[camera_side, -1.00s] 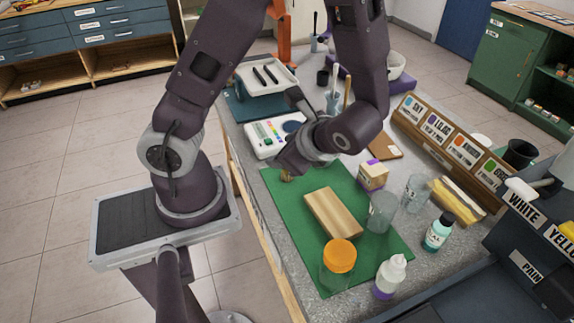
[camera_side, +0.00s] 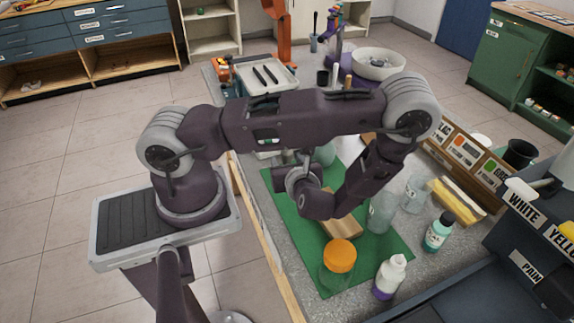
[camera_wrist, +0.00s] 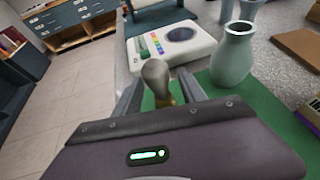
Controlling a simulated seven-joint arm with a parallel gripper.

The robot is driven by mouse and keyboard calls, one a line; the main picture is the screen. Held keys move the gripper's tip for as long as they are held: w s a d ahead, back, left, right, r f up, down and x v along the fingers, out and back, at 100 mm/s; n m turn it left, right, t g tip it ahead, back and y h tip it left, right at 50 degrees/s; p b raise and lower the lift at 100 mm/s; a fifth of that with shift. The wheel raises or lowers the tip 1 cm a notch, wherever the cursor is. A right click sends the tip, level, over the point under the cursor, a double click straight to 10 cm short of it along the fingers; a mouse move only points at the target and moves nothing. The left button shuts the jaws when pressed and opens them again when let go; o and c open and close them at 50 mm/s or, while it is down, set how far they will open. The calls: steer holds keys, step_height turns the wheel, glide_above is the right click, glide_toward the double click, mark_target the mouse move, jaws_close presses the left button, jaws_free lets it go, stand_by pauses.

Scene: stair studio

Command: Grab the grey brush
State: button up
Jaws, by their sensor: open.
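The grey brush (camera_wrist: 157,75) shows in the wrist view as a rounded grey end above a brass-coloured band. It stands out between the two fingers of my gripper (camera_wrist: 160,85), which are open on either side of it. I see a gap on both sides, and its lower part is hidden by my gripper body. In the side view my wrist hangs low over the far left part of the green mat (camera_side: 297,262). My arm hides the brush and the fingertips there.
A pale green vase (camera_wrist: 232,58) stands just right of my gripper. A white device with coloured keys (camera_wrist: 160,45) lies beyond. A wooden block (camera_side: 343,228), an orange-lidded jar (camera_side: 340,256), clear cups (camera_side: 381,212) and bottles (camera_side: 390,278) stand nearer the side camera.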

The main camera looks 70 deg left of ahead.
jaws_close()
